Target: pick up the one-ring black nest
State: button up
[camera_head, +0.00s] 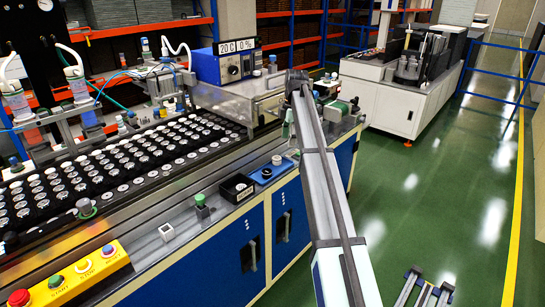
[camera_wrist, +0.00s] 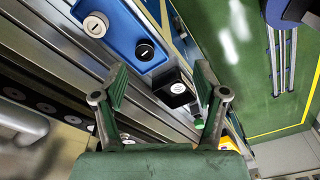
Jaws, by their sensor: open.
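The black nest (camera_wrist: 166,80) is a small square black block with one pale round piece showing in its top. In the wrist view it sits between and beyond my gripper's fingers, closer to the right finger. In the head view the black nest (camera_head: 238,187) rests on the metal ledge at the bench's front, just left of the blue tray. My gripper (camera_wrist: 162,76) has its two green fingers spread wide, with nothing held. I cannot tell its exact height above the nest. In the head view my arm crosses the bench's right part, and the gripper is mostly hidden.
The blue tray (camera_head: 257,178) holds a black round part (camera_head: 266,173) and a white round part (camera_head: 277,160), close beside the nest. A green-topped piece (camera_head: 201,206) and a white square block (camera_head: 166,231) stand to the left. A yellow button panel (camera_head: 75,281) is further left.

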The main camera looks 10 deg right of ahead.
jog(key=w+a+r+n+y+p, duration=0.2)
jog(key=w+a+p, duration=0.1)
jog(key=w, duration=0.1)
jog(key=p, duration=0.4)
send_near(267, 171)
jog(key=shift+g, duration=0.3)
jog(key=x, duration=0.9)
jog(key=shift+w, duration=0.4)
jog(key=c, duration=1.3)
